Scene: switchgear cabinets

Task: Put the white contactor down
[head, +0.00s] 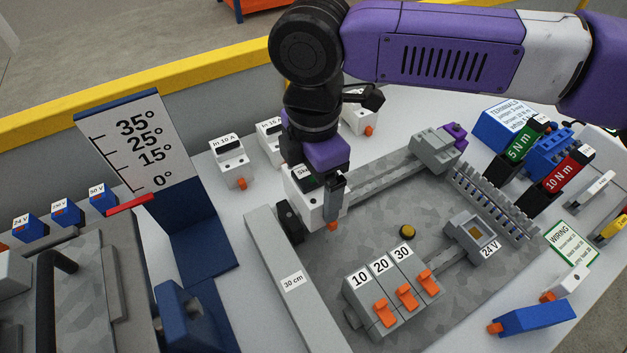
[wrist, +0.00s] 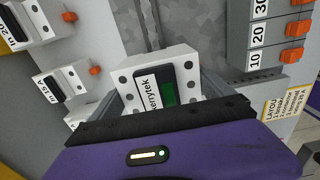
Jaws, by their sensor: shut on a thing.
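The white contactor (head: 304,207) has a dark front with a printed label and a green patch, clearer in the wrist view (wrist: 184,62). My gripper (head: 318,196) is shut on it, with one finger on each side (wrist: 163,92). The contactor is at the left end of the upper rail (head: 385,177) on the grey mottled mounting plate (head: 350,248). In the wrist view the rail (wrist: 152,28) runs away from behind it. I cannot tell whether it touches the rail or hangs just above. My gripper and arm hide part of its top.
A grey bar marked 30 cm (head: 292,282) lies close on the left. White units, one marked In 10 A (head: 232,163), stand behind. Three switch blocks marked 10, 20, 30 (head: 390,292) and a 24 V block (head: 478,236) are on the plate.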

